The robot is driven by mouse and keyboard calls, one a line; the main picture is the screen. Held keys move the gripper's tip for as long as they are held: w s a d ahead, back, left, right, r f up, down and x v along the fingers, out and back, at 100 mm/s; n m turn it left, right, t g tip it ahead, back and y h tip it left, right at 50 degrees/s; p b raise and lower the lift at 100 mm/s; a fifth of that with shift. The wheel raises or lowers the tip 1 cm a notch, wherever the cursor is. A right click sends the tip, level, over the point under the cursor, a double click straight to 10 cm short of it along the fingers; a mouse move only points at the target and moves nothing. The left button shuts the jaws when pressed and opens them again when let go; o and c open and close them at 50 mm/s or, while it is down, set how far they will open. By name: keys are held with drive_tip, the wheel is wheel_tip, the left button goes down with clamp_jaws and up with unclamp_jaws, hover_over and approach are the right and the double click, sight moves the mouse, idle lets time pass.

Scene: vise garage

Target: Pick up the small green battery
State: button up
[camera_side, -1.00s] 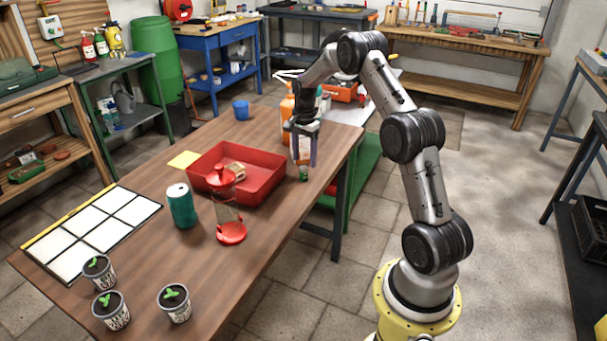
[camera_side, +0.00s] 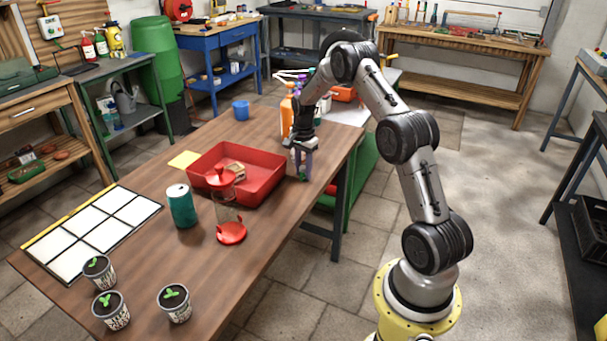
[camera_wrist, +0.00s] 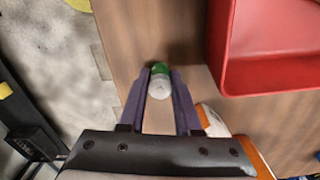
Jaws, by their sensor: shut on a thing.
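The small green battery (camera_wrist: 161,71) stands on the wooden table near its right edge. In the wrist view it has a green side and a pale round end facing the camera. My gripper (camera_wrist: 160,84) has one purple finger on each side of it and is shut on it. In the side view my gripper (camera_side: 302,175) points down with its fingertips at the table surface. The fingers largely hide the battery there.
A red tray (camera_side: 262,188) lies close to the left of my gripper. An orange bottle (camera_side: 286,116) stands just behind it. The table's right edge is near.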

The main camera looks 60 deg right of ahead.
clamp_jaws()
drive_tip(key=shift+r, duration=0.2)
